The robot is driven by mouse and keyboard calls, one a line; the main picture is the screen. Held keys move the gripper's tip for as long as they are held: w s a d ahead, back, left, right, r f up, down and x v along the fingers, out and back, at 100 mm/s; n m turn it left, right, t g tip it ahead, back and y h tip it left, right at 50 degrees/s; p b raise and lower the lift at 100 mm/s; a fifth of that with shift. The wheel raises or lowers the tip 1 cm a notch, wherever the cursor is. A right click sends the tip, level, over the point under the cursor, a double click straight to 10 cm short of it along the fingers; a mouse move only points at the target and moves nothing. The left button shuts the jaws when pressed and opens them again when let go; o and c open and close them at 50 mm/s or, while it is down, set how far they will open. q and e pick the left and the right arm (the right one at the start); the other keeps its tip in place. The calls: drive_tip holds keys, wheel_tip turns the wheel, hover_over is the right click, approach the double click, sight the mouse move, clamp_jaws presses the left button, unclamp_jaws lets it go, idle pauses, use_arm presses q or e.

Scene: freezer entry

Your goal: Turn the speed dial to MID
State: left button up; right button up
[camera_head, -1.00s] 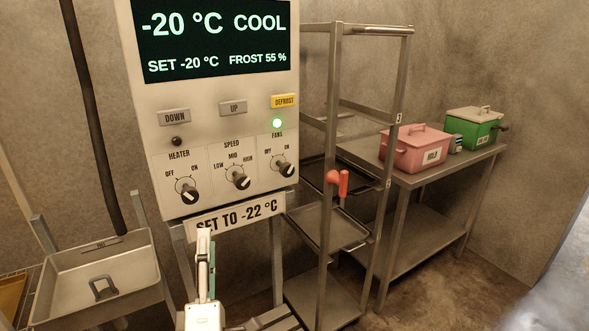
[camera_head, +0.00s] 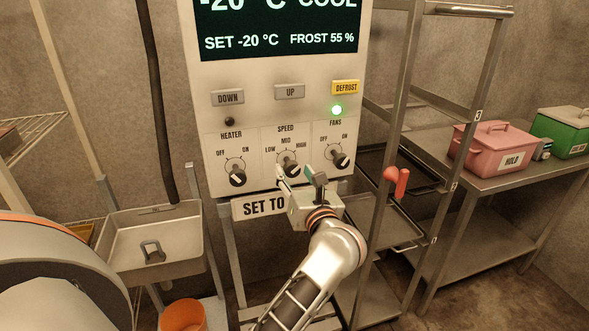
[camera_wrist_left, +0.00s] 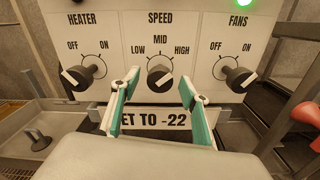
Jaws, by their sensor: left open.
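The speed dial (camera_head: 291,169) is a dark knob with a white bar, in the middle of three dials on the white control panel (camera_head: 275,100). LOW, MID and HIGH are printed around it. I cannot tell for sure which mark it points at. My left gripper (camera_head: 298,179) is just below and in front of this dial in the head view, open and empty. In the left wrist view, its two teal-padded fingers (camera_wrist_left: 158,86) stand apart, with the speed dial (camera_wrist_left: 160,78) between and beyond their tips; contact cannot be told. My right gripper is out of view.
The heater dial (camera_head: 237,177) and fans dial (camera_head: 340,160) sit close on either side. DOWN, UP and DEFROST buttons are above. A sign (camera_head: 262,206) hangs below, partly hidden by my gripper.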

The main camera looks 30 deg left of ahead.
use_arm(q)
drive_tip(key=shift+x, duration=1.2)
